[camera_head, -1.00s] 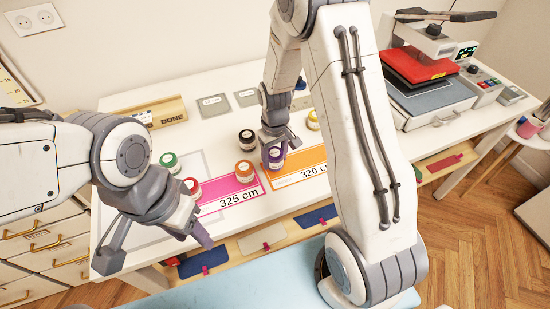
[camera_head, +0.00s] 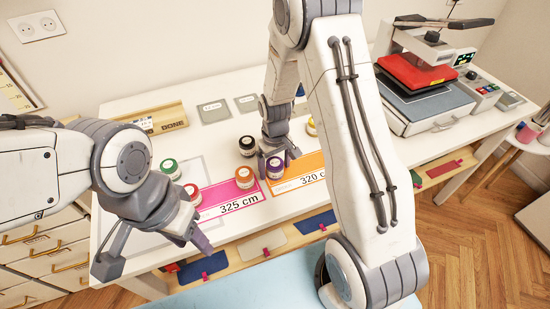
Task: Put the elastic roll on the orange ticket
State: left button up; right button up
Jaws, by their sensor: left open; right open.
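The orange ticket (camera_head: 285,184), marked 320 cm, lies flat on the white table, partly hidden by my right arm. A purple-sided roll (camera_head: 275,171) stands upright at the ticket's left part. My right gripper (camera_head: 277,158) is open, with its fingers just above and around the top of this roll; I cannot tell whether they touch it. Other rolls stand nearby: orange (camera_head: 245,178), black (camera_head: 247,147), red (camera_head: 194,194), green (camera_head: 170,168) and yellow (camera_head: 311,128). I cannot tell by label which is elastic. My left gripper (camera_head: 150,255) is open and empty over the table's front left edge.
A pink ticket (camera_head: 230,206), marked 325 cm, lies left of the orange one. Grey cards (camera_head: 214,112) and a wooden box (camera_head: 160,119) lie behind. A heat press (camera_head: 425,85) stands at the right. A shelf with coloured pieces (camera_head: 262,243) runs below the table's front.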

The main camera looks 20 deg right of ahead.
aim_at(275, 163)
notch_tip(275, 163, up, 12)
jog(key=shift+f+b, duration=0.25)
jog(key=shift+b, duration=0.6)
jog(key=s+a+r+n, duration=0.2)
jog(key=s+a+r, duration=0.1)
jog(key=s+a, duration=0.35)
jog(key=s+a+r+n, duration=0.1)
jog(key=s+a+r, duration=0.2)
jog(key=s+a, duration=0.4)
jog(key=s+n+y, duration=0.1)
jog(key=s+n, duration=0.1)
jog(key=s, duration=0.8)
jog(key=shift+s+a+r, duration=0.15)
jog(key=shift+a+r, duration=0.05)
jog(key=shift+a, duration=0.1)
jog(key=shift+c, duration=0.4)
